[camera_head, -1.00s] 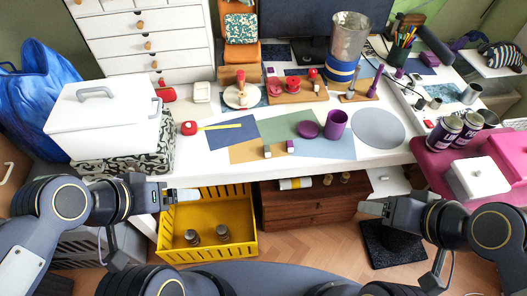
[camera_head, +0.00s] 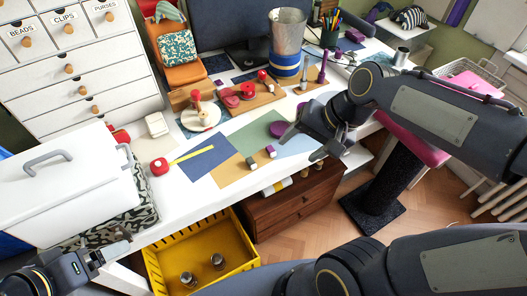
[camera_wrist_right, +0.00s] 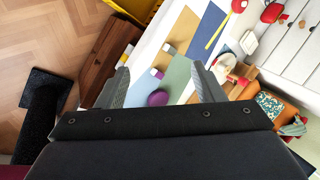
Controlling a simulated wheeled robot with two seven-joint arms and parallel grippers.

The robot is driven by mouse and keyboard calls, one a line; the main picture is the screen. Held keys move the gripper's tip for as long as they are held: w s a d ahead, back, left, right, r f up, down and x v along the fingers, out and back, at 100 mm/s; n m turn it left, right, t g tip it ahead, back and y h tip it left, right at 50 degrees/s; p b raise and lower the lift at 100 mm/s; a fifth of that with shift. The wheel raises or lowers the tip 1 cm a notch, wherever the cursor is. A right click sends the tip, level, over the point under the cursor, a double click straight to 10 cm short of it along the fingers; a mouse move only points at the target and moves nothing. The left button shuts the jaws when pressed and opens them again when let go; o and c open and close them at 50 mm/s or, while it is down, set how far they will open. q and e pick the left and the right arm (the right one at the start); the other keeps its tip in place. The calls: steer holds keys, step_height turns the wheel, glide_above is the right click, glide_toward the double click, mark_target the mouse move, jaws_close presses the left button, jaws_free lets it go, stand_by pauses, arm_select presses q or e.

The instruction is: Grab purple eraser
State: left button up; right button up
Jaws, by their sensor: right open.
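The purple eraser (camera_head: 271,151), a small block with a purple and a white part, lies on the desk on the paper sheets near the front edge. It also shows in the right wrist view (camera_wrist_right: 157,73), between the fingers in the picture and beyond their tips. My right gripper (camera_head: 301,147) is open and empty, just right of the eraser in the head view and apart from it. My left gripper (camera_head: 118,250) is at the lower left, far from the eraser; its jaw opening is not clear.
A similar pale grey block (camera_head: 251,163) lies left of the eraser. A yellow crate (camera_head: 222,276) and a wooden drawer unit (camera_head: 290,215) stand below the desk front.

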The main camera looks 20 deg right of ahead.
steer(key=w+d+f+m+g+b, duration=0.1)
steer(key=w+f+m+g+b, duration=0.1)
steer(key=w+f+m, duration=0.45)
steer(key=m+g+h+b, duration=0.1)
steer(key=m+g+h, duration=0.1)
steer(key=m+h, duration=0.1)
glide_toward(272, 150)
steer(key=f, duration=0.5)
steer(key=a+f, duration=0.1)
steer(key=f, duration=0.2)
steer(key=shift+f+b, duration=0.2)
steer(key=shift+b, duration=0.2)
steer(key=shift+s, duration=0.1)
steer(key=shift+c, duration=0.4)
steer(key=c, duration=1)
